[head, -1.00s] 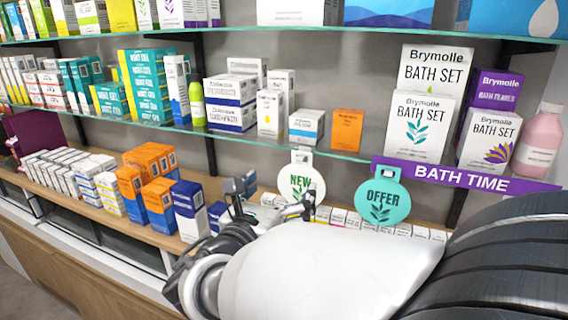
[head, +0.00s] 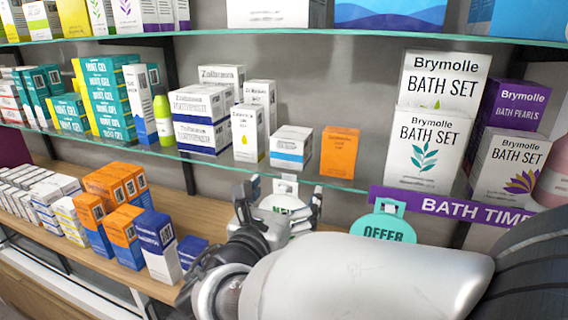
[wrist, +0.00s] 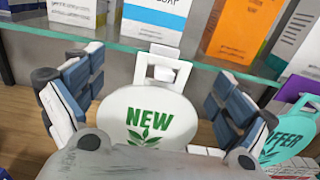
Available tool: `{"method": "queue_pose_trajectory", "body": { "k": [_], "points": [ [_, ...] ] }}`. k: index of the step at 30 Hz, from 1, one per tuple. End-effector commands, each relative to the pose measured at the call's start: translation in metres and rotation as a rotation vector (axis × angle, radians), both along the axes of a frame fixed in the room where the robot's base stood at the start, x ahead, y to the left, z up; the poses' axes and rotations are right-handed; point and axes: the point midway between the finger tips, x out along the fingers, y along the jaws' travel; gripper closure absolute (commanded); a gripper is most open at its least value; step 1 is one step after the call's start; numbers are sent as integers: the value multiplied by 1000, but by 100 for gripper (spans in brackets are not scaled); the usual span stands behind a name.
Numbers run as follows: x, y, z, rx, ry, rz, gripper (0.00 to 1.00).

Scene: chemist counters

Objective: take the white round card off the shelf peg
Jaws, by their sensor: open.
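The white round card (wrist: 165,113) with green "NEW" and a leaf print hangs below the glass shelf edge by its top loop (wrist: 163,66) on a peg. In the head view the card (head: 283,202) is partly hidden by my gripper (head: 278,200). In the wrist view my gripper (wrist: 158,105) is open, with one finger to the left of the card and the other to the right. The card is between the fingers, and I see a gap on both sides near its top. The card's lower edge is hidden behind the gripper body.
A teal round "OFFER" card (head: 384,228) hangs close to the right. A purple "BATH TIME" strip (head: 450,207) runs along the shelf edge. Boxes stand on the glass shelf (head: 330,180) just above, including an orange one (head: 340,152). More boxes stand on the wooden shelf below.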

Motion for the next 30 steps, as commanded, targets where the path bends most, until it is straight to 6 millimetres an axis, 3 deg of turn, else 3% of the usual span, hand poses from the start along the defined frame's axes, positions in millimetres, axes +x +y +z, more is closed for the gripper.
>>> {"method": "queue_pose_trajectory", "body": {
  "k": [21, 30],
  "points": [
    [0, 0, -1, 0, 2, 0, 54],
    [0, 0, -3, 0, 8, 0, 56]
  ]
}}
